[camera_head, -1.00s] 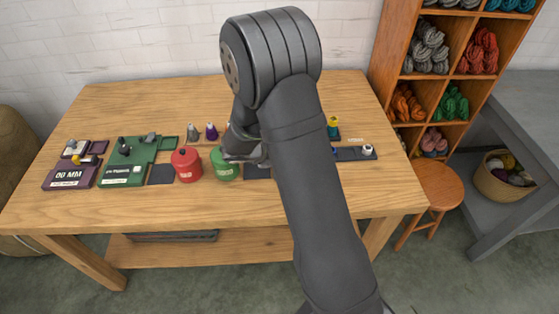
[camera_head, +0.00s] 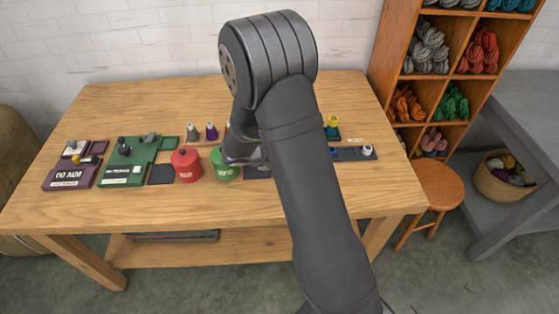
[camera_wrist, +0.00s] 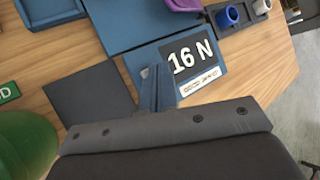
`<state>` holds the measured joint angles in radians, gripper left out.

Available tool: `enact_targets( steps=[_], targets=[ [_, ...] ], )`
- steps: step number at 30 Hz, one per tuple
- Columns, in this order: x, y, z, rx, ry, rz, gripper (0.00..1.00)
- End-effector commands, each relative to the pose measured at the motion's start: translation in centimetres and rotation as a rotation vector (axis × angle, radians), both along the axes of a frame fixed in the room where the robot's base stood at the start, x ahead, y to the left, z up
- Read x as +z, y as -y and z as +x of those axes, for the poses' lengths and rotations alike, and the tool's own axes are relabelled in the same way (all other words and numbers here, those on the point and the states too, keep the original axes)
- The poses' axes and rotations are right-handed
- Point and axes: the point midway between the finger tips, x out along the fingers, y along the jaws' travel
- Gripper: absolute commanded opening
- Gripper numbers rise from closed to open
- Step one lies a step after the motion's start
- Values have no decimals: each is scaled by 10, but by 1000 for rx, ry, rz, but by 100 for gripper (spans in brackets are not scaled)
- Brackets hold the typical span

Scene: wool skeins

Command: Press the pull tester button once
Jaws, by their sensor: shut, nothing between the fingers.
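The pull tester (camera_wrist: 140,65) is a blue device in the wrist view, with a dark display reading 16 N and a pale label below it. My arm hides it in the head view. My gripper (camera_wrist: 152,75) is shut and empty, its fingertips over the tester's left part beside the display. I cannot make out the button; the fingers may cover it. Whether the tips touch the tester cannot be told.
A green canister (camera_head: 223,164) and a red canister (camera_head: 186,165) stand left of the hand. A dark mat (camera_wrist: 92,104) lies beside the tester. A tray (camera_head: 352,154) with small cones is to the right. Purple (camera_head: 70,178) and green (camera_head: 125,172) devices are farther left.

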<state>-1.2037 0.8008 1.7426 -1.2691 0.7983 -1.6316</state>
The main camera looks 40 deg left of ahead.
Motion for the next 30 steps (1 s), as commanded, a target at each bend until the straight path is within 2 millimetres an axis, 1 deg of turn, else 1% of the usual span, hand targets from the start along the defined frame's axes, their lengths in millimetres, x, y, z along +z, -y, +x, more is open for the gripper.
enact_targets(
  steps=[8, 17, 30],
  targets=[
    [-4, 0, 0, 0, -1, -1, 0],
    [-3, 0, 0, 1, 0, -1, 0],
    [14, 0, 0, 1, -1, 0, 0]
  ],
)
